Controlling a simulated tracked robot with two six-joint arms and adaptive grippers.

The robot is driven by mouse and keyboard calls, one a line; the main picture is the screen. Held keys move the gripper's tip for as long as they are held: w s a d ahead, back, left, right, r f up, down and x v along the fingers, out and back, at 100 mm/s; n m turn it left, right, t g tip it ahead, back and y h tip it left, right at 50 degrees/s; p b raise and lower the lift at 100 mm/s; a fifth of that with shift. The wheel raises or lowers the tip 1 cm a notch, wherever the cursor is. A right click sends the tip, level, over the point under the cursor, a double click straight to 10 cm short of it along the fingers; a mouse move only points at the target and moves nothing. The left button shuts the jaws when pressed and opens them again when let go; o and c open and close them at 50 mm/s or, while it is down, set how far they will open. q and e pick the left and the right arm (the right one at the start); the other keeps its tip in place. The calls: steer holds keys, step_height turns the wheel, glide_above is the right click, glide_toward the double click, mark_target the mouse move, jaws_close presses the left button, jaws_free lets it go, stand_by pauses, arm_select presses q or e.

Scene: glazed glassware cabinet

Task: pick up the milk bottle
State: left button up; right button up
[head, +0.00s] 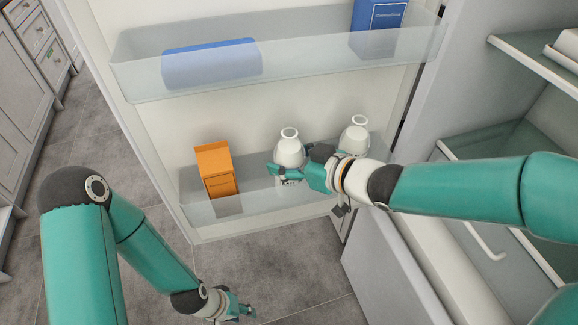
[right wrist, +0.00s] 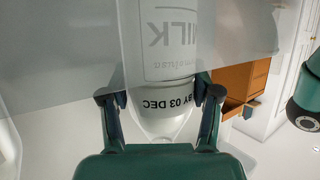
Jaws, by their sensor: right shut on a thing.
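The white milk bottle (head: 290,147) stands upright in the lower door bin. In the right wrist view the milk bottle (right wrist: 168,50) shows upside down, with "MILK" and a date on it. My right gripper (head: 283,174) has come in from the right and is shut on it, with one finger on each side (right wrist: 160,97). Its lower part is partly hidden by the gripper and the clear bin wall. My left gripper (head: 238,310) is low at the bottom of the head view, away from the bottle; its opening is unclear.
A second white bottle (head: 355,135) stands to the right, behind my right wrist. An orange carton (head: 216,170) stands to the left in the lower bin (head: 255,190). The upper bin (head: 300,62) holds blue packages. Fridge shelves (head: 535,65) are at the right.

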jaws_close()
steer(key=shift+r, duration=0.1)
